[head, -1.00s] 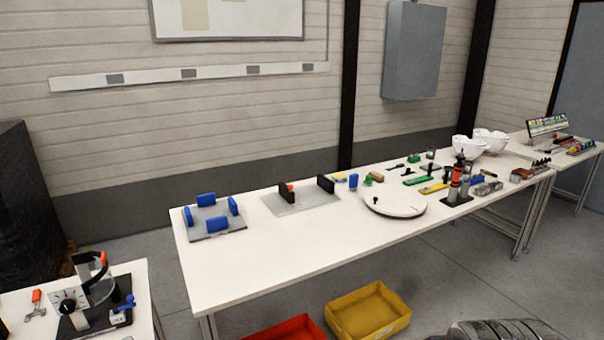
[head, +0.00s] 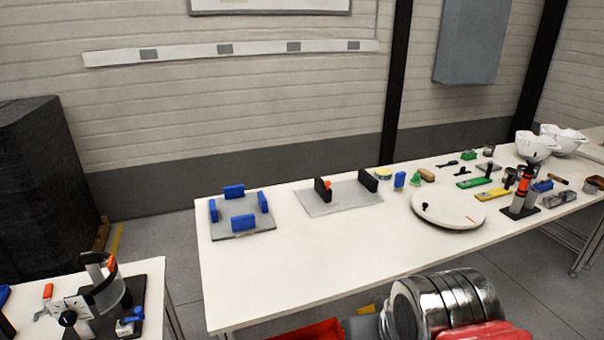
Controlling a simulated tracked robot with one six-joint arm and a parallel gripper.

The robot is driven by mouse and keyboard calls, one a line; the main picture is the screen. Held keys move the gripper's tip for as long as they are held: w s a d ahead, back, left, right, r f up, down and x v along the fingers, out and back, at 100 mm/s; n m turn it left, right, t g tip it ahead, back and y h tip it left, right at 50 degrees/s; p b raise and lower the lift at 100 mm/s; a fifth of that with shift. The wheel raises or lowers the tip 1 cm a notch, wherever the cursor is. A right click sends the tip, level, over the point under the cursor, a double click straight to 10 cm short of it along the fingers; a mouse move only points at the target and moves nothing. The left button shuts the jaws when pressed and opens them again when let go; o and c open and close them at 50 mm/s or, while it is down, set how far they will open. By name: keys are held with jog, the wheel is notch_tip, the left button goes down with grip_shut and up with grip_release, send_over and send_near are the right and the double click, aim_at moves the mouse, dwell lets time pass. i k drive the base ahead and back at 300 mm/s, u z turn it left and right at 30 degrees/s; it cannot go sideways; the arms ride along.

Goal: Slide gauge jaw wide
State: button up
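What looks like the gauge is a flat grey plate (head: 338,201) on the long white bench, with two upright black jaws. The left black jaw (head: 322,190) has a small orange-red part beside it. The right black jaw (head: 368,180) stands at the plate's far right end. A clear gap lies between the two jaws. My gripper is not in view; only a shiny ribbed metal and red part, which seems to be my arm, shows at the bottom right.
Left of the gauge is a grey plate (head: 262,224) with blue blocks. To its right are a blue block (head: 400,180) and a white round turntable (head: 465,208). A side table with a dial fixture (head: 75,312) is at lower left. The bench front (head: 300,270) is clear.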

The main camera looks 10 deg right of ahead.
aim_at(323, 187)
jog(key=u, duration=0.3)
jog(key=i, duration=0.9)
jog(key=u, duration=0.25)
